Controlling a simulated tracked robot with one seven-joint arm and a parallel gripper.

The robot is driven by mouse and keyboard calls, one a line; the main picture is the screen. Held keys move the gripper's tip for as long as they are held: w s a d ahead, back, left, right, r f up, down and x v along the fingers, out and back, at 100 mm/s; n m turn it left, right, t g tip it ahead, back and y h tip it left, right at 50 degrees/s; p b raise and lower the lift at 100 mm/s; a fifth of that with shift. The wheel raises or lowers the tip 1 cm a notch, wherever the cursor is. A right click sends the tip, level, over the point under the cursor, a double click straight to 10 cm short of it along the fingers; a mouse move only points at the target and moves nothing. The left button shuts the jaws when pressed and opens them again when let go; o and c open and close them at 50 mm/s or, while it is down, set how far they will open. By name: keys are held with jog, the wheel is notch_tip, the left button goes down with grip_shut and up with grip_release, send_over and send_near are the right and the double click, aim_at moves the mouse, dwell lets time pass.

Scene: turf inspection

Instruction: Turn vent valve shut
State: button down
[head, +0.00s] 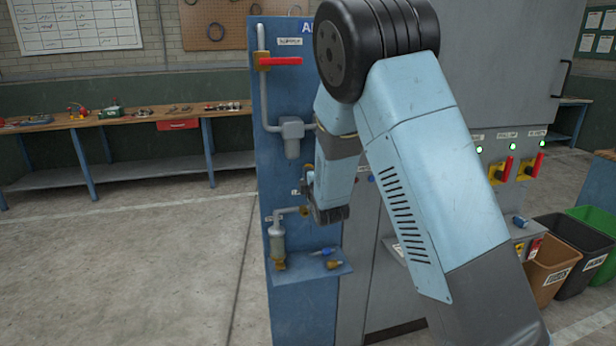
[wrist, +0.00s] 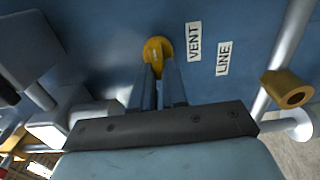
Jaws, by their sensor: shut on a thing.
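The vent valve (wrist: 157,48) is yellow and round-ended, mounted on a blue panel (wrist: 110,40) in the wrist view. Its narrow handle runs down between the fingers of my gripper (wrist: 160,82). The gripper is shut on this handle, and the fingers hide part of it. Labels reading VENT (wrist: 194,42) and LINE (wrist: 223,58) are beside the valve. In the head view my gripper (head: 304,186) reaches the same blue panel (head: 265,165) from the right.
A red lever (head: 280,61) sits high on the panel, with a grey pipe-mounted box (head: 291,130) below. A filter bowl (head: 277,243) hangs low, above a small shelf (head: 300,277) holding fittings. A grey cabinet (head: 490,70) stands to the right. Open floor (head: 130,270) lies to the left.

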jog(key=shift+s+a+f, duration=0.15)
jog(key=shift+a+f, duration=0.05)
jog(key=shift+f, duration=0.1)
jog(key=c, duration=1.5)
grip_release()
jog(key=o, duration=0.3)
jog(key=shift+d+r, duration=0.1)
jog(key=shift+r, duration=0.05)
jog(key=shift+o, duration=0.2)
jog(key=v, duration=1.3)
jog(key=shift+s, duration=0.3)
jog(key=shift+d, duration=0.2)
